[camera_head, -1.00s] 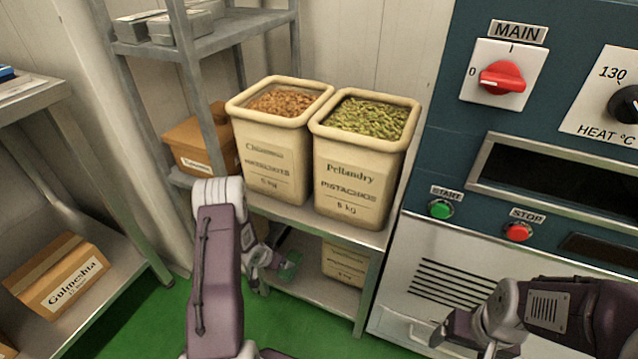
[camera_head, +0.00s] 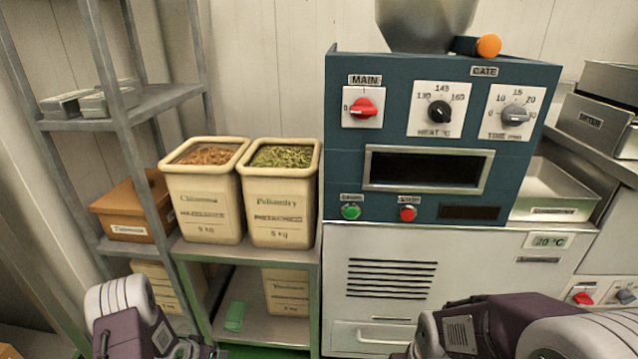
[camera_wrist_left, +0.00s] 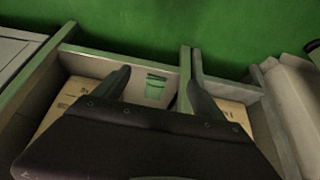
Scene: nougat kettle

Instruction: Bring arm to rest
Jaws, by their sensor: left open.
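My left arm (camera_head: 127,310) is folded low at the bottom left of the head view, in front of the shelf. The left gripper's jaws are not clear there. In the left wrist view my left gripper (camera_wrist_left: 155,88) shows two dark fingers spread apart with nothing between them; a green scoop-like item (camera_wrist_left: 156,88) shows beyond the gap, on the lower shelf. My right arm (camera_head: 470,330) lies across the bottom right of the head view, in front of the machine. Its fingertips are too unclear to judge.
The kettle machine (camera_head: 345,130) has a red MAIN knob (camera_head: 363,108), a green START button (camera_head: 351,212) and a red STOP button (camera_head: 408,214). Two cream tubs (camera_head: 205,205) of nuts stand on the shelf (camera_head: 300,256) left of it. A cardboard box (camera_head: 130,208) sits further left.

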